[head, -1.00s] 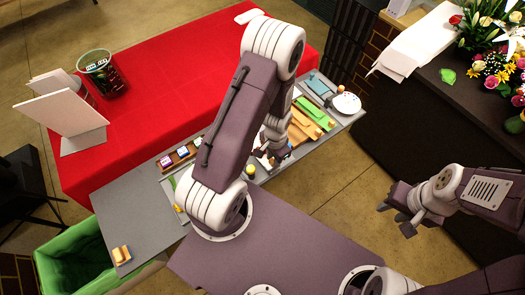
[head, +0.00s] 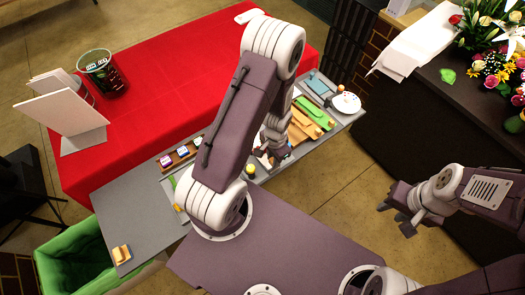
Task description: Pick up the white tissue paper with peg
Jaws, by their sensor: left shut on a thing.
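My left gripper (head: 275,157) is low over the grey tray on the table, fingers pointing down. It is shut on the white tissue paper with peg (head: 262,153). Only a small pale patch of that paper shows, beside the fingers; my arm and gripper hide most of it, and the peg cannot be made out clearly. Whether the paper is clear of the tray cannot be told. My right gripper (head: 398,219) is open and empty above the floor at the right, away from the table.
Orange sheets (head: 303,127) with pegs and a blue-grey sheet (head: 318,86) lie right of my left gripper. A white round dish (head: 347,103) is at the tray's far end. A yellow round thing (head: 250,169) sits close by. A dark counter with flowers (head: 497,68) stands right.

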